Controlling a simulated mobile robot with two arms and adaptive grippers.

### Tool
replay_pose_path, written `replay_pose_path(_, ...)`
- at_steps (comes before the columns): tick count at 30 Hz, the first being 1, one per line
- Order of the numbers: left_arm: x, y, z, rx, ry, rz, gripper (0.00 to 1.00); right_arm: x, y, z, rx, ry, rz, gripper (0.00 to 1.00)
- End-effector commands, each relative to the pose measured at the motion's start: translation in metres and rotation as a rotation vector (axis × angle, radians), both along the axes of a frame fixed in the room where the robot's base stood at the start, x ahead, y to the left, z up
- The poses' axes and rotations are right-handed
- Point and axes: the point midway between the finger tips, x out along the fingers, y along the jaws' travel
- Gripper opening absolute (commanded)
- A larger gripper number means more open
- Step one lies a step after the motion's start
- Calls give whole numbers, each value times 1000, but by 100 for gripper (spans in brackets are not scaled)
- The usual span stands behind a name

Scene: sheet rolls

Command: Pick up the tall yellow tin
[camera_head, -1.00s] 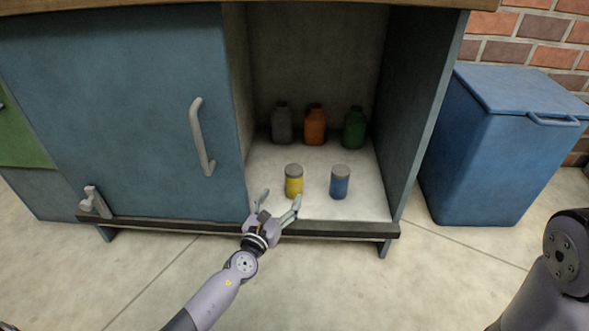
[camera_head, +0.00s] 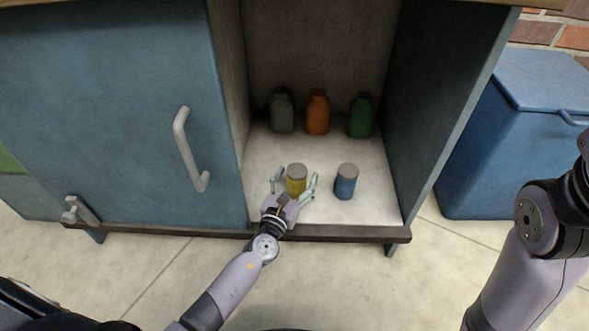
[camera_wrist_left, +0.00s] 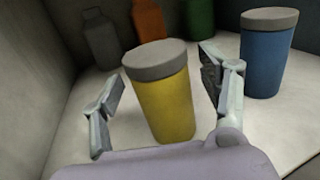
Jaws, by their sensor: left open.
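The yellow tin (camera_head: 297,181) with a grey lid stands upright near the front of the open cabinet's white floor. It also shows in the left wrist view (camera_wrist_left: 167,100), between the two fingers. My left gripper (camera_head: 295,184) is open, with one finger on each side of the tin. In the wrist view, gaps show between the tin and both fingers (camera_wrist_left: 166,105). My right gripper is out of the picture; only part of my right arm shows at the right.
A blue tin (camera_head: 346,183) stands just right of the yellow one. Grey (camera_head: 281,111), orange (camera_head: 318,114) and green (camera_head: 361,116) bottles stand at the back. The cabinet's side wall (camera_head: 440,110) and closed door (camera_head: 110,120) flank the opening. A blue bin (camera_head: 535,150) stands at the right.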

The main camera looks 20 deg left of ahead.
Motion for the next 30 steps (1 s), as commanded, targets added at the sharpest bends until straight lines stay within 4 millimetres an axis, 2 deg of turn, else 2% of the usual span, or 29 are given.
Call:
replay_pose_path(10, -2, -3, -1, 1, 1, 0, 68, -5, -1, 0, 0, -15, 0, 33)
replay_pose_path(30, -2, -3, 0, 1, 1, 0, 24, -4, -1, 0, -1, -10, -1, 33)
